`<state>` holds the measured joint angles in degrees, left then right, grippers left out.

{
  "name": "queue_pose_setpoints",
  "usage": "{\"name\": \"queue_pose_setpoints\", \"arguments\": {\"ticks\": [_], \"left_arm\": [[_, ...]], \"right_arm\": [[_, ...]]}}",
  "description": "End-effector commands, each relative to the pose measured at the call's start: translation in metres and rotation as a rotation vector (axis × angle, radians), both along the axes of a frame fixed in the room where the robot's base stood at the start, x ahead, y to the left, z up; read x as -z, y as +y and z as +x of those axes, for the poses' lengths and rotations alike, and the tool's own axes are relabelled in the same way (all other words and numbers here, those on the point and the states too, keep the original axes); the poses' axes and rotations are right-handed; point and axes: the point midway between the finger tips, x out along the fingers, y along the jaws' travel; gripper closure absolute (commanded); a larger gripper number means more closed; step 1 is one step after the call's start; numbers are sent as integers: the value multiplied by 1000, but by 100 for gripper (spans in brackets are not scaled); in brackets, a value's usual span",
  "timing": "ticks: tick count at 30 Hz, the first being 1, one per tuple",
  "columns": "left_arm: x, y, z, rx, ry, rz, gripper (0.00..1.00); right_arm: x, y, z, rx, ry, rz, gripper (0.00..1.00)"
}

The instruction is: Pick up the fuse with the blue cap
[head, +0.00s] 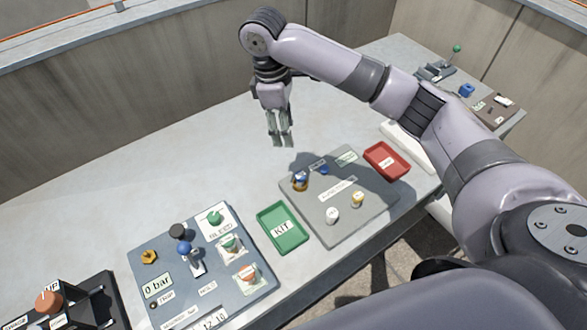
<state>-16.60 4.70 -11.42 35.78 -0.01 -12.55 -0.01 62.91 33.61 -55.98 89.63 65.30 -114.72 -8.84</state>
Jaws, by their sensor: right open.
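A grey board (318,225) on the bench carries several small parts. A small blue-topped part (323,169) stands near its far edge beside a label. A white-topped part (332,215) and a yellow-topped part (357,199) stand nearer. My right gripper (281,141) points down, open and empty, above the bench beyond the board's far-left corner, apart from the parts. My left gripper is out of view.
A green tray labelled KIT (281,228) lies left of the board, a red tray (387,161) at its right. A blue-grey valve panel (205,265) with knobs lies further left. A concrete wall (150,100) runs behind. The bench's far left is clear.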

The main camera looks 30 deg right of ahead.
Motion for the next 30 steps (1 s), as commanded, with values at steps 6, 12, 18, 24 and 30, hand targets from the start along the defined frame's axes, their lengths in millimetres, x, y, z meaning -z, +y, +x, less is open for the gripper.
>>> {"name": "queue_pose_setpoints", "arguments": {"ticks": [6,12,18,24,30], "left_arm": [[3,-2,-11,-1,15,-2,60],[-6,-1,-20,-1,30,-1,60],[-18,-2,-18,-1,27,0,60],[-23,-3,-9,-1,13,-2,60],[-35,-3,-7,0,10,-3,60]], "right_arm": [[9,-6,-1,3,11,-8,53],[46,-12,-5,6,12,-9,53],[87,-17,-9,4,10,-9,53],[110,-19,-10,4,5,-8,53],[123,-22,-18,4,8,-9,53]]}}
